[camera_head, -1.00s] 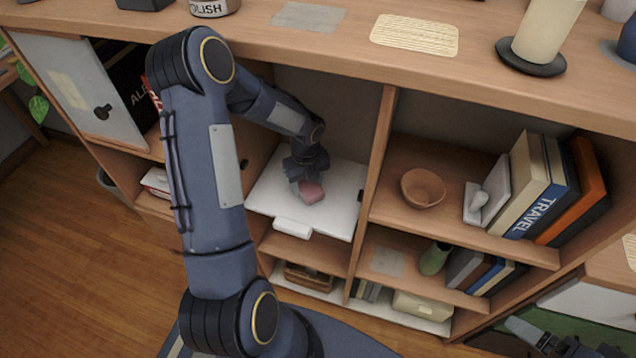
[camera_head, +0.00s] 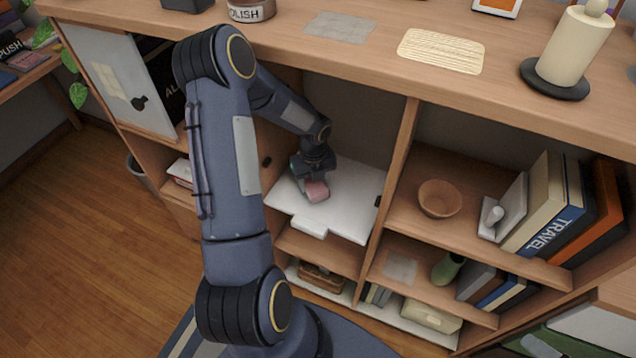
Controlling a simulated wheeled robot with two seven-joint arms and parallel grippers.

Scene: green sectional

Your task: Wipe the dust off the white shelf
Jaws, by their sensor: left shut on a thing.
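The white shelf (camera_head: 348,218) is a flat white board in the middle bay of the wooden cabinet. My left gripper (camera_head: 313,178) reaches into the bay from above and is shut on a pink sponge (camera_head: 317,192). The sponge is low over the left-middle part of the board and looks to be touching it. I cannot make out dust on the bare white surface to the right; the part under the sponge and gripper is hidden. My right gripper is not in view.
A white block (camera_head: 310,226) sticks out at the board's front edge. Wooden dividers (camera_head: 392,165) flank the bay. To the right are a terracotta bowl (camera_head: 439,198) and books (camera_head: 555,215). Grey patches lie on the cabinet top (camera_head: 340,27) and a lower shelf (camera_head: 400,268).

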